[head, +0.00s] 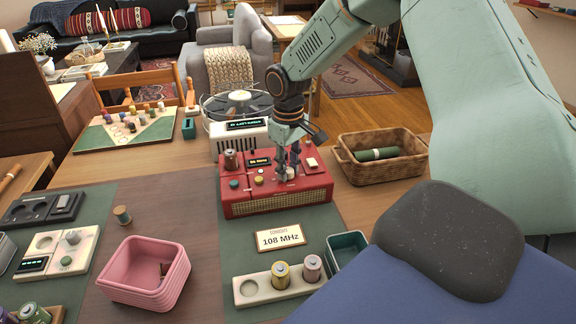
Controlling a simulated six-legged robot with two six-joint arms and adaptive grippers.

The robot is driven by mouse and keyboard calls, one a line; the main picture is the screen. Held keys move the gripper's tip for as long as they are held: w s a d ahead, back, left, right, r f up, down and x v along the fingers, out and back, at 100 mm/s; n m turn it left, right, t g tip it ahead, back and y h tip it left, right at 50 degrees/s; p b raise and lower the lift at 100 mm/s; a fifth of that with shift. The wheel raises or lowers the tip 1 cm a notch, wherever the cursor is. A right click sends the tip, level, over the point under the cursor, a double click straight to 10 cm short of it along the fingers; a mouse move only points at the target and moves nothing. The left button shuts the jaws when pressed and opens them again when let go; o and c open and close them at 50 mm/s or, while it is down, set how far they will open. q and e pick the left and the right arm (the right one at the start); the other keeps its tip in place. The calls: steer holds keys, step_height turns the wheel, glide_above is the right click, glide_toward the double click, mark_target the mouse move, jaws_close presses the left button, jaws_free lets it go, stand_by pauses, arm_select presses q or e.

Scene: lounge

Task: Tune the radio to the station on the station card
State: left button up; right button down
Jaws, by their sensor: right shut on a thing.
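The red radio (276,190) stands on a green mat on the table. Its small lit display (259,162) shows amber characters too small for me to read surely. Several buttons and knobs sit on its top. My right gripper (289,172) points down at the radio's top and is shut on a knob (286,173), which its fingers partly hide. The station card (281,237) lies in front of the radio and reads 108 MHz, with a smaller word above. My left gripper is not in view.
A cream battery holder (252,291) with two cells and a dark green tray (347,250) are in front. A pink bin (146,272) stands left. A wicker basket (383,157) stands right, and a white device (226,138) behind the radio. Bare wood lies left of the mat.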

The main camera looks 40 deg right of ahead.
steer(key=shift+r+m+p, duration=0.15)
steer(key=shift+m+p, duration=0.15)
steer(key=shift+p, duration=0.3)
steer(key=m+p, duration=1.3)
steer(key=p, duration=0.4)
steer(key=m+p, duration=0.2)
steer(key=m, duration=0.1)
steer(key=m+p, duration=0.3)
steer(key=shift+m, duration=0.3)
steer(key=m+p, duration=0.1)
steer(key=m, duration=0.2)
steer(key=shift+m+p, duration=0.85)
steer(key=shift+m, duration=0.95)
steer(key=shift+w, duration=0.1)
